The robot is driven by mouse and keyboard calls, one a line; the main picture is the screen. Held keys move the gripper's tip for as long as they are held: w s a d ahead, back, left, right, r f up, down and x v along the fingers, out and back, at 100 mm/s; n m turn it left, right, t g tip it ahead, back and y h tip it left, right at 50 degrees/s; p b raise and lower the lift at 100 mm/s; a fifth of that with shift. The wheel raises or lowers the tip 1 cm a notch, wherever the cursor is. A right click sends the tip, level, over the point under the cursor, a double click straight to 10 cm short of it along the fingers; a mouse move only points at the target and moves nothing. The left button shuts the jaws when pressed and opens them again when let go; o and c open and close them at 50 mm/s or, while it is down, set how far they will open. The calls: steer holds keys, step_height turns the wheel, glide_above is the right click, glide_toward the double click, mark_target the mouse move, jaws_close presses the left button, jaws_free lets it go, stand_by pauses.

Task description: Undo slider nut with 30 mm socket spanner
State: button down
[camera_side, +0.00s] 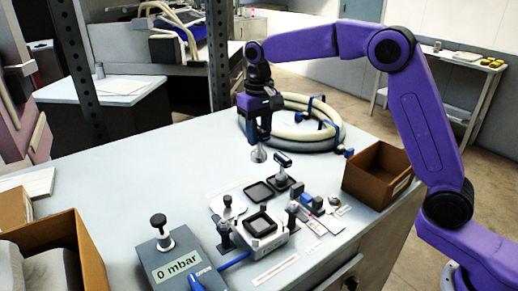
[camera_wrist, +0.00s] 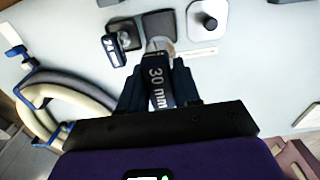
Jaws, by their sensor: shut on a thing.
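My gripper (camera_side: 262,130) is shut on the 30 mm socket spanner and holds it above the table. In the wrist view my gripper (camera_wrist: 158,92) clasps its dark handle, marked "30 mm" (camera_wrist: 157,80). The spanner's silver socket (camera_side: 258,154) points down and is empty as far as I see. A second spanner (camera_side: 282,161) stands upright in a dark holder; it also shows in the wrist view (camera_wrist: 113,50). The fixture with a square dark frame (camera_side: 262,224) sits nearer the front, away from the gripper. I cannot tell which part is the slider nut.
An empty dark holder (camera_side: 258,192) lies beside the second spanner. A white plate with a black knob (camera_wrist: 208,20) is close by. A "0 mbar" box (camera_side: 180,265), a coiled hose (camera_side: 330,130) and a brown bin (camera_side: 378,172) stand around.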

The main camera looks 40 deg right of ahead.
steer(key=s+d+r, duration=0.1)
steer(key=s+d, duration=1.4)
steer(key=shift+s+a+f, duration=0.1)
steer(key=shift+a+f, duration=0.05)
steer(key=shift+f, duration=2.25)
steer(key=shift+a+f, duration=0.15)
steer(key=shift+f, duration=2.2)
steer(key=shift+f, duration=1.4)
steer(key=shift+n, duration=1.8)
